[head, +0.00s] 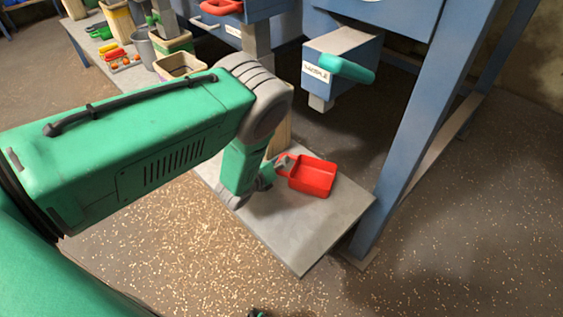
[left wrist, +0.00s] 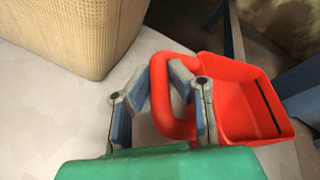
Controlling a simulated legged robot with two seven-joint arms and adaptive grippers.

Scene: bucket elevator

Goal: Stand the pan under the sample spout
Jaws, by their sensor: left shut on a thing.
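The red pan (head: 313,176) is over the grey platform, low down; I cannot tell whether it touches the surface. My left gripper (head: 281,166) is at the left side of the pan, shut on its loop handle. In the left wrist view, the fingers (left wrist: 166,105) are on either side of the red handle, and the pan (left wrist: 262,105) is to their right, open side up and empty except for a dark line on its inner wall. The sample spout (head: 321,103), under a blue box with a teal handle, is above the pan in the picture. My right gripper is not clearly seen.
The grey platform (head: 305,245) is bare in front of the pan. A blue frame leg (head: 420,125) stands at its right. A beige bucket (left wrist: 70,35) stands beside the gripper. A bench with several containers (head: 180,66) is at the back left. Grains litter the floor.

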